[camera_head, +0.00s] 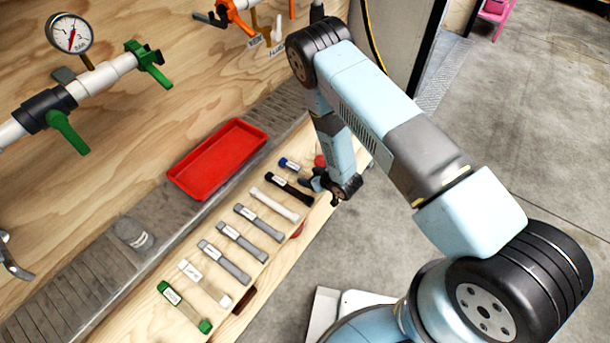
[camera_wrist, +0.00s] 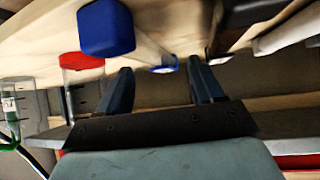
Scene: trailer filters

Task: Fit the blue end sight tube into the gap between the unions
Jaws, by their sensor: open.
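The blue end sight tube (camera_head: 289,164) lies on the wooden bench near the far end of a row of tubes, partly hidden by my arm in the head view. In the wrist view a large blue cap (camera_wrist: 106,28) is at upper left, and a smaller blue end (camera_wrist: 165,66) shows between my fingertips. My gripper (camera_wrist: 160,68) is open, with a finger on each side of that smaller end; I cannot tell whether they touch it. In the head view my gripper (camera_head: 318,182) is low beside the row.
Several tubes lie nearby, including a black-ended tube (camera_head: 289,189) and a green-ended tube (camera_head: 185,307). A red-capped tube (camera_wrist: 80,62) is close to my left finger. A red tray (camera_head: 218,159) sits behind the row. Pipework with green handles (camera_head: 68,133) and a gauge (camera_head: 69,34) is on the wall.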

